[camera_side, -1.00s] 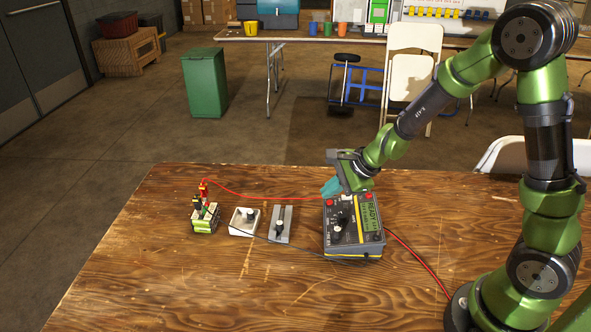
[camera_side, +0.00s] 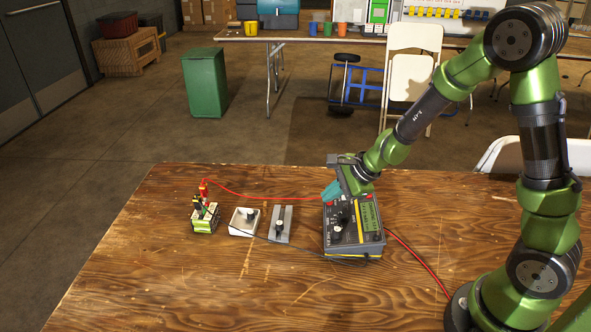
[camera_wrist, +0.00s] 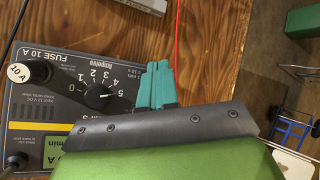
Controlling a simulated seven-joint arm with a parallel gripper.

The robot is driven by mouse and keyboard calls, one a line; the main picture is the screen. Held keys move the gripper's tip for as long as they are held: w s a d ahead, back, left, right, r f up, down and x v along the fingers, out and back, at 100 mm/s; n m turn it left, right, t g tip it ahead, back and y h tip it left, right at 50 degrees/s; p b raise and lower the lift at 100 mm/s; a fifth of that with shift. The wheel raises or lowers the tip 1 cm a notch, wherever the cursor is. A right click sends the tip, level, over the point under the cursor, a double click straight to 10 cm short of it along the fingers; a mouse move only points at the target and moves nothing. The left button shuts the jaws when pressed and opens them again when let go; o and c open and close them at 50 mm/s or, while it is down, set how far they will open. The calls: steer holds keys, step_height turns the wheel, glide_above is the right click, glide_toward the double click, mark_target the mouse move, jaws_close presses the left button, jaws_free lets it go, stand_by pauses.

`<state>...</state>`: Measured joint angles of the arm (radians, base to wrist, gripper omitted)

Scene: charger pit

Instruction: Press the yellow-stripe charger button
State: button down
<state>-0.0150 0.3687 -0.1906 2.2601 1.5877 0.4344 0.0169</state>
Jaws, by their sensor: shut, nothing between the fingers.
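The charger (camera_side: 343,242) is a dark grey box on the wooden table, with knobs, a greenish display and a yellow stripe across its face. In the wrist view the charger (camera_wrist: 60,95) shows a dial marked 0 to 5, a "FUSE 10 A" label and a yellow line. My gripper (camera_side: 331,192) has teal fingers, shut and empty, at the charger's far edge in the side view. In the wrist view my gripper (camera_wrist: 157,84) lies beside the dial, past the charger's edge. I cannot tell whether the fingers touch it. My wrist hides part of the charger, and I cannot make out the button.
A small battery with clips (camera_side: 205,217), a white box with a knob (camera_side: 244,222) and a grey slider box (camera_side: 282,225) stand left of the charger. A red cable (camera_side: 265,198) runs behind them. The front of the table (camera_side: 200,290) is clear.

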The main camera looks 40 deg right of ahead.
mark_target(326, 205)
stand_by(0.4)
steer(key=shift+a+r, duration=0.1)
steer(key=shift+r, duration=0.6)
steer(key=shift+w, duration=0.1)
steer(key=r, duration=0.5)
steer(key=shift+w+a, duration=0.3)
stand_by(0.3)
